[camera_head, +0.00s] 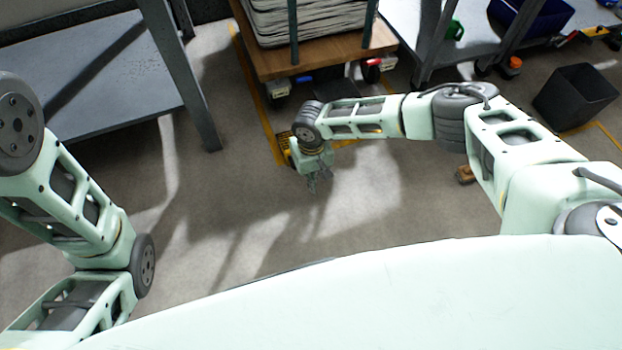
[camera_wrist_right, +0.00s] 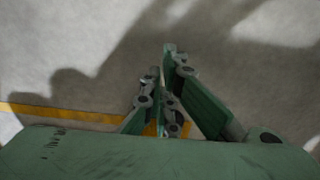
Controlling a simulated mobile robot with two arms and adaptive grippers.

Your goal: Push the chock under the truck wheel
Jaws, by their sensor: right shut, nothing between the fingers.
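The truck is a low cart with a wooden deck (camera_head: 262,58), at the top middle of the head view. A dark truck wheel (camera_head: 278,89) shows under its near left corner, and another wheel (camera_head: 370,72) shows further right. A small yellow and black object (camera_head: 284,149), which looks like the chock, is partly hidden behind my right wrist. My right gripper (camera_head: 318,184) points down just right of and nearer than it, shut and empty. The wrist view shows its fingers (camera_wrist_right: 160,64) together over bare floor. My left gripper is out of view.
A metal shelf (camera_head: 85,85) stands left, and a dark bin (camera_head: 575,95) right. A small orange-brown block (camera_head: 465,174) lies beside my right arm. Yellow tape (camera_head: 250,85) marks the floor; the middle floor is clear.

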